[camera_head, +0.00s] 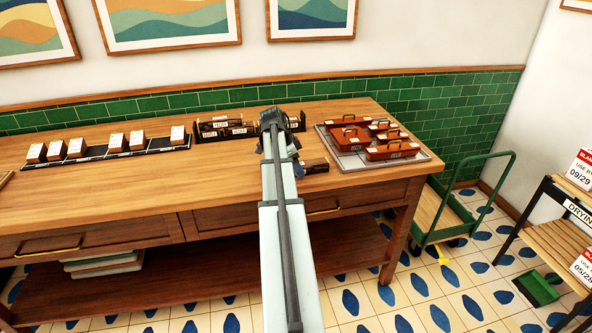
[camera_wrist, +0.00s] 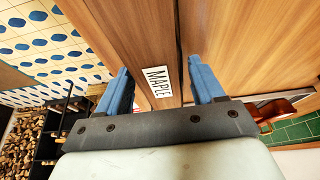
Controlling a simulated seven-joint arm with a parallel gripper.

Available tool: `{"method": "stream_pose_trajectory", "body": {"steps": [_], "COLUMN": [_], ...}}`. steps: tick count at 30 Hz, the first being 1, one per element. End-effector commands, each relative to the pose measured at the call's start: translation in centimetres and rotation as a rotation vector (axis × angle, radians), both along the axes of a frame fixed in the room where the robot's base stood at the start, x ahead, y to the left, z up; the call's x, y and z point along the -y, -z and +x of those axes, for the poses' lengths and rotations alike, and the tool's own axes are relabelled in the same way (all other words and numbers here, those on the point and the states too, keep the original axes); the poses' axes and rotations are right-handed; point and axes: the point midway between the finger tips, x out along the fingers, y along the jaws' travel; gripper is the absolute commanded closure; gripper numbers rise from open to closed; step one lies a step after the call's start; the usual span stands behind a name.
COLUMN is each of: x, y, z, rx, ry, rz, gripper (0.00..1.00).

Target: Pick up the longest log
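Red lidded boxes (camera_head: 391,151) sit on a grey tray (camera_head: 350,161) at the right. Labelled blocks (camera_head: 117,142) stand in a row at the left. The table's (camera_head: 120,190) front left is clear. A green cart (camera_head: 445,215) stands right of the table.

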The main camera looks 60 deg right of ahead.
Motion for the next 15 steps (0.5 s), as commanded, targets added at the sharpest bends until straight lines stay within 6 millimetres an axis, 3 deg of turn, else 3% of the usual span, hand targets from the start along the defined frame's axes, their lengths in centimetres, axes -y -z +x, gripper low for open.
{"method": "stream_pose_trajectory", "body": {"steps": [2, 15], "x": [0.0, 0.0], "y": [-0.01, -0.03], "z": [0.0, 0.0], "rx": [0.0, 0.0], "ry": [0.0, 0.0], "rz": [0.0, 0.0], "gripper": [0.4, 0.83]}}
